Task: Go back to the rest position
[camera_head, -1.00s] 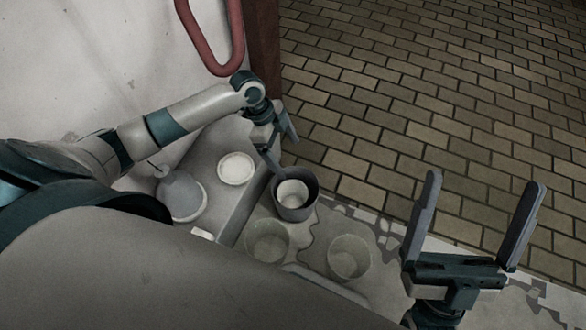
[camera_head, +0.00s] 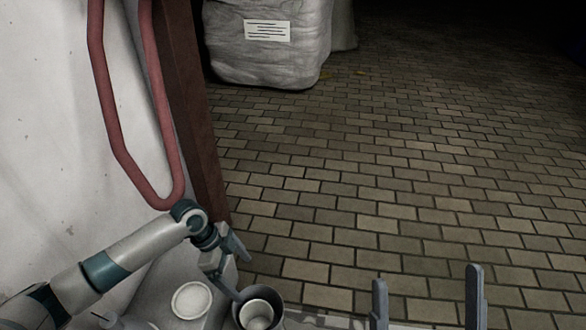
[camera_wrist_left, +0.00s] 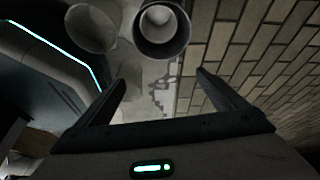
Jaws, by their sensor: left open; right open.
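My left gripper (camera_head: 236,268) is open and empty, with its fingers apart just behind a dark pot (camera_head: 279,321) at the bottom edge of the head view. A pale cup (camera_head: 257,310) sits inside the pot. In the left wrist view, my left gripper (camera_wrist_left: 161,79) shows both fingers spread with nothing between them, and the dark pot (camera_wrist_left: 139,40) with the pale cup (camera_wrist_left: 158,20) lies beyond the fingertips. My right gripper (camera_head: 428,277) is open and empty at the bottom right of the head view; only its two upright fingers show.
A pale round dish (camera_head: 191,300) stands left of the pot. A translucent round container (camera_wrist_left: 91,28) shows in the left wrist view. A red tube loop (camera_head: 105,90) hangs on the left wall beside a brown post (camera_head: 190,110). A white sack (camera_head: 265,60) stands behind open brick floor (camera_head: 400,180).

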